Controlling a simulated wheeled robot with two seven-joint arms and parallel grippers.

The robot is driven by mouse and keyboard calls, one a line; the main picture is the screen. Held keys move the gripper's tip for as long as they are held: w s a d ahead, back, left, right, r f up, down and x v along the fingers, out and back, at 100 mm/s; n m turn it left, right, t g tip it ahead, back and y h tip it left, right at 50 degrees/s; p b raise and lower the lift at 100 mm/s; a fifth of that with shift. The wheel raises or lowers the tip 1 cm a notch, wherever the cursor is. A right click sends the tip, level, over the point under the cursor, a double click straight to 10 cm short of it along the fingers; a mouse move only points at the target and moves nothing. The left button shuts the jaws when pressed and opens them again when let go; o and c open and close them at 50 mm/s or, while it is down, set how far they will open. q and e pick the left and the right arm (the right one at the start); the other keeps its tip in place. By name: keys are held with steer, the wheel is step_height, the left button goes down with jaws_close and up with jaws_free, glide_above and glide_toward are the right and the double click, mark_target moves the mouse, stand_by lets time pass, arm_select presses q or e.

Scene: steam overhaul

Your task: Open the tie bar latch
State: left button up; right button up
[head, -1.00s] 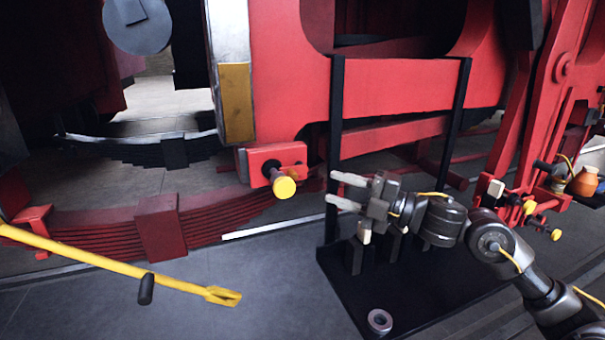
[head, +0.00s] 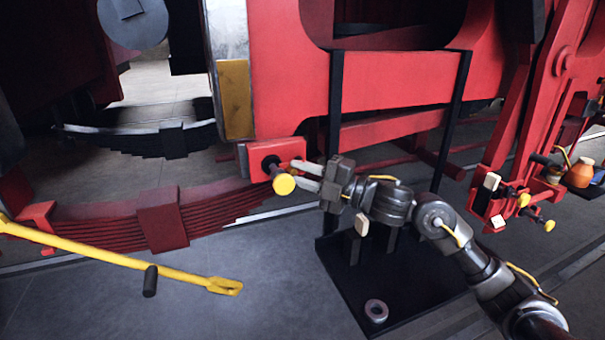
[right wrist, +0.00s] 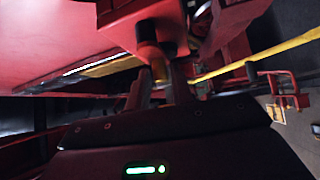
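A red block with a dark pin and yellow-capped knob (head: 283,184) is on the locomotive frame, left of centre in the head view. I take it for the latch, but cannot be sure. My right gripper (head: 300,174) is open, with its two pale fingers pointing left at the knob and their tips close beside it. In the right wrist view the knob (right wrist: 158,68) shows ahead of the fingers, roughly between them. The picture is dark there, and I cannot tell whether they touch. My left gripper is not in view.
A yellow bar (head: 120,268) with a black grip crosses the lower left. A black stand (head: 345,270) with uprights and a metal ring (head: 376,311) is beneath my right arm. A red leaf spring (head: 110,228) lies behind the bar. More yellow-capped knobs (head: 524,200) are at right.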

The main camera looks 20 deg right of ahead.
jaws_close()
steer(key=shift+d+f+n+g+h+p, duration=0.2)
steer(key=shift+n+g+h+p, duration=0.45)
steer(key=shift+n+h+p, duration=1.3)
steer(key=shift+d+f+n+g+h+p, duration=0.2)
steer(key=shift+n+g+h+p, duration=0.4)
steer(key=shift+n+h+p, duration=1.35)
steer(key=shift+d+f+n+g+h+p, duration=0.1)
steer(key=shift+d+n+g+h+p, duration=0.35)
steer(key=shift+h+p, duration=1.7)
steer(key=shift+a+y+p, duration=0.15)
steer(key=shift+y+p, duration=0.5)
steer(key=shift+p, duration=0.1)
steer(key=shift+o, duration=2)
jaws_free()
